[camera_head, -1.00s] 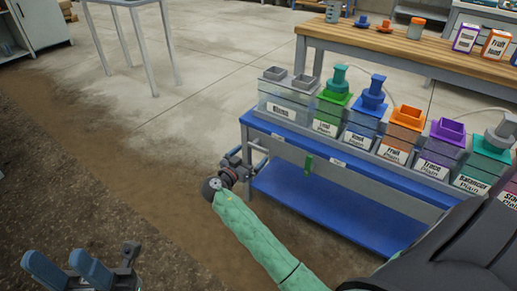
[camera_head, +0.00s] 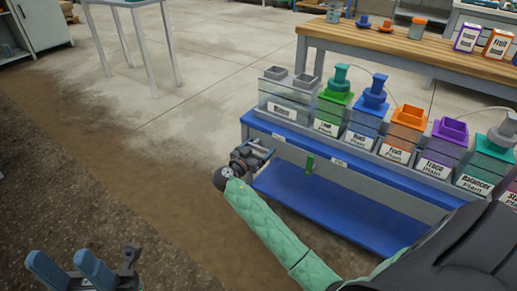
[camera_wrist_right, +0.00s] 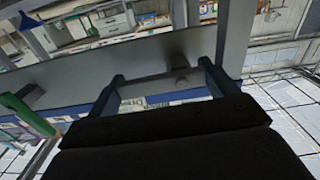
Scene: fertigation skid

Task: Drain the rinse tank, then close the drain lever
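A green lever (camera_head: 309,165) hangs upright under the front edge of the blue bench, below the tank row. A green bar (camera_wrist_right: 25,113) at the left of the right wrist view looks like the same lever. The leftmost tank (camera_head: 279,98) is clear with two grey square tops; its label is too blurred to read surely. My right gripper (camera_head: 266,153) is at the bench's left corner, left of the lever and apart from it. Its two fingers (camera_wrist_right: 163,80) are spread, with a grey bench rail beyond them. My left gripper (camera_head: 70,268) is open and empty at bottom left, over the floor.
The blue bench (camera_head: 345,210) has a lower shelf and carries several labelled tanks with coloured tops. A wooden worktable (camera_head: 455,52) with cups and boxes stands behind. A light metal stand (camera_head: 170,45) is at back left. The floor left of the bench is clear.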

